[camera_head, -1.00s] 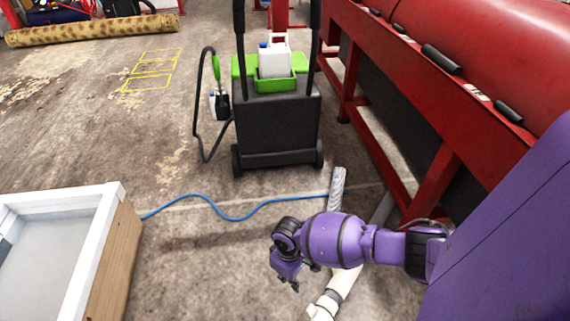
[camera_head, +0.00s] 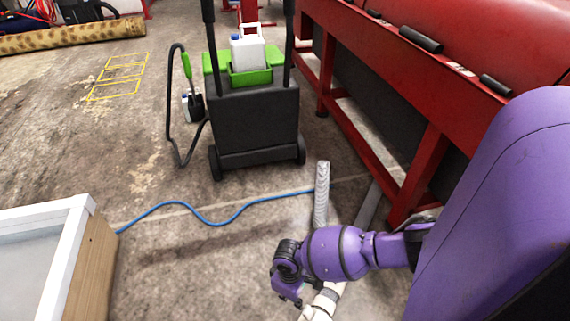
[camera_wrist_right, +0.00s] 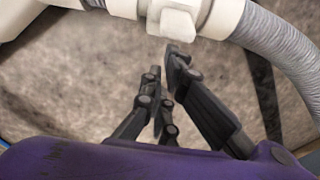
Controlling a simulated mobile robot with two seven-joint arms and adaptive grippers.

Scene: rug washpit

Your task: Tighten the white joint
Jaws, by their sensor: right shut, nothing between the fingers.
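The white joint (camera_wrist_right: 175,22) is at the top of the right wrist view, a blocky collar on a white pipe, with a grey ribbed hose (camera_wrist_right: 280,45) running off to the right. In the head view, white pipework (camera_head: 322,303) shows at the bottom, partly hidden by my right arm; I cannot pick the joint out there. My right gripper (camera_wrist_right: 163,72) is shut and empty, its fingertips just below the joint; I cannot tell whether they touch it. In the head view the right gripper (camera_head: 291,294) is beside the pipework. My left gripper is not in view.
A black wheeled cart (camera_head: 255,125) with a green tray (camera_head: 250,77) stands ahead. A red machine frame (camera_head: 425,170) lines the right. A white-rimmed wooden box (camera_head: 88,260) is at left.

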